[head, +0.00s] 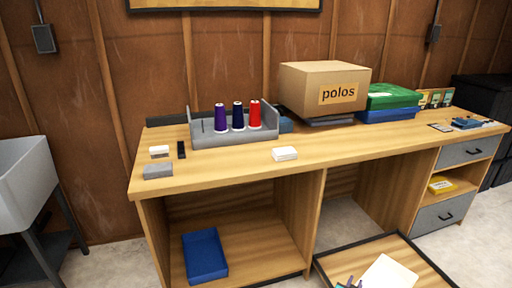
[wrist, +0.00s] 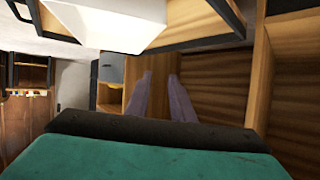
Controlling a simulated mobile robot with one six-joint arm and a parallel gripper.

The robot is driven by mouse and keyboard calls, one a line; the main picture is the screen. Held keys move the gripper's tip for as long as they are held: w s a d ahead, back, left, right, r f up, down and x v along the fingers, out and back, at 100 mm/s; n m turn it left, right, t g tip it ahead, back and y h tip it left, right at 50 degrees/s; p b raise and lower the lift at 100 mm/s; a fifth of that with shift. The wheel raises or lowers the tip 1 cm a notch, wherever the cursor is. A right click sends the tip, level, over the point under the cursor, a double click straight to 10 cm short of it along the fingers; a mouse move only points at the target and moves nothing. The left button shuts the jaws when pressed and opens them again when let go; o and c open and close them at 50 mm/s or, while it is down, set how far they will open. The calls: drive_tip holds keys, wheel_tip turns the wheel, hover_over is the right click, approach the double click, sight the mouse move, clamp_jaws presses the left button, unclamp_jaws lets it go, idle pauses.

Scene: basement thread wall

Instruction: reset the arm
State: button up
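In the wrist view, my gripper (wrist: 160,92) shows as two pale purple fingers with a clear gap between them. It is open, and nothing shows between the fingers. Wooden furniture panels lie behind it. The wide teal and black shape across the bottom of that view hides the base of the fingers. In the head view, small purple and teal bits show at the bottom edge beside a black-rimmed wooden top (head: 433,276); I cannot tell whether they are my gripper. The rest of my arm is not clearly visible.
The workbench (head: 230,163) carries a grey thread holder (head: 235,138) with three spools, a "polos" box (head: 305,95), and green (head: 393,96) and blue boxes. A blue bin (head: 204,256) sits below. A white piece (head: 388,273) lies on the black-rimmed top. A grey sink stands left.

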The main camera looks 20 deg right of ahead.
drive_tip(key=w+a+r+n+y+p, duration=0.2)
drive_tip(key=w+a+p, duration=0.15)
drive_tip(key=a, duration=0.55)
drive_tip(key=w+a+r+n+y+p, duration=0.1)
drive_tip(key=w+a+n+y+p, duration=0.2)
drive_tip(key=a, duration=0.7)
drive_tip(key=w+a+r+n+y+p, duration=0.1)
drive_tip(key=a+r+n+y+p, duration=0.1)
drive_tip(key=a+p, duration=0.5)
drive_tip(key=s+a+n+g+y+p, duration=0.1)
drive_tip(key=s+a+n+g+y, duration=0.15)
drive_tip(key=a, duration=0.95)
drive_tip(key=s+a+n+g+y+p, duration=0.2)
drive_tip(key=s+a+g+p, duration=0.25)
drive_tip(key=s+a, duration=0.55)
drive_tip(key=s+d+r+g, duration=0.1)
drive_tip(key=s+r+g, duration=0.1)
drive_tip(key=s, duration=0.6)
drive_tip(key=s+d+r+g+h, duration=0.1)
drive_tip(key=s+d+r+g, duration=0.1)
drive_tip(key=s+g, duration=0.3)
drive_tip(key=s+m, duration=0.1)
drive_tip(key=s, duration=0.3)
drive_tip(key=shift+s+b, duration=0.3)
drive_tip(key=shift+d, duration=0.2)
